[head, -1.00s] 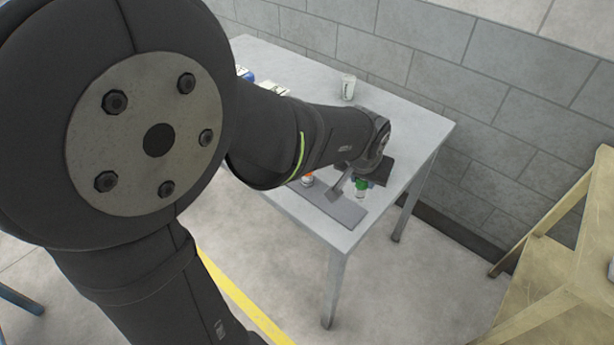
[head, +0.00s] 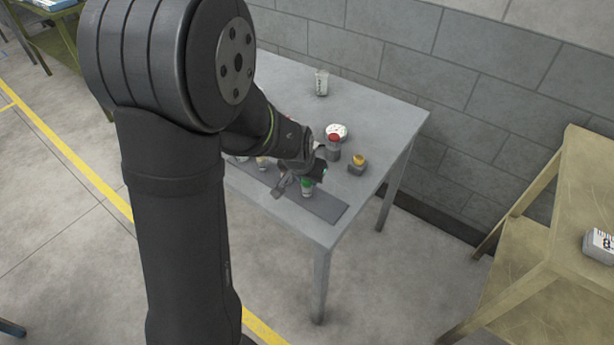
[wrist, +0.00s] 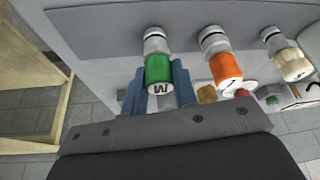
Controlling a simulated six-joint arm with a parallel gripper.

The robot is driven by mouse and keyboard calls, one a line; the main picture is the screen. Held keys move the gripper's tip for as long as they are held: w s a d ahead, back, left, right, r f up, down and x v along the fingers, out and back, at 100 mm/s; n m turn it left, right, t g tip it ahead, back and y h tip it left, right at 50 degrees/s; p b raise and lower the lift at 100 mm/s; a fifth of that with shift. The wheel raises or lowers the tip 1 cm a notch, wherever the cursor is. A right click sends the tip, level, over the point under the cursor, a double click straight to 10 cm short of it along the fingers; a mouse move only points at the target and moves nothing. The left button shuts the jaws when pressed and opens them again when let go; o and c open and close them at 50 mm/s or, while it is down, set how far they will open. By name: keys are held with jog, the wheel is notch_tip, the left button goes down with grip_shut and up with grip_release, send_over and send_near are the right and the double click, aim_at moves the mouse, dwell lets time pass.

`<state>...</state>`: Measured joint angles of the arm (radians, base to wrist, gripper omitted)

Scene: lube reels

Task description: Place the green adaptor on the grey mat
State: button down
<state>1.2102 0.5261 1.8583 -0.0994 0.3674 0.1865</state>
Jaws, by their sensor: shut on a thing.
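The green adaptor (wrist: 158,70), with a silver end, is between the blue fingers of my gripper (wrist: 158,88) in the wrist view. My gripper is shut on it. In the head view the green adaptor (head: 307,186) is upright at my gripper (head: 303,180), over the grey mat (head: 328,208) near the table's front edge. I cannot tell whether its lower end touches the mat. An orange adaptor (wrist: 226,70) and a cream adaptor (wrist: 291,64) stand to the right in the wrist view.
A red-topped item (head: 333,147), a white round item (head: 337,131) and a yellow-topped item (head: 358,163) stand behind the gripper on the table (head: 385,110). A cup (head: 321,82) is farther back. A wooden shelf (head: 550,250) stands at the right. The mat's right end is bare.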

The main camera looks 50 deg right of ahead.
jog(key=shift+f, duration=0.15)
jog(key=c, duration=1.1)
grip_release()
jog(key=shift+c, duration=0.2)
jog(key=shift+r, duration=0.3)
jog(key=v, duration=1.2)
jog(key=shift+f, duration=0.2)
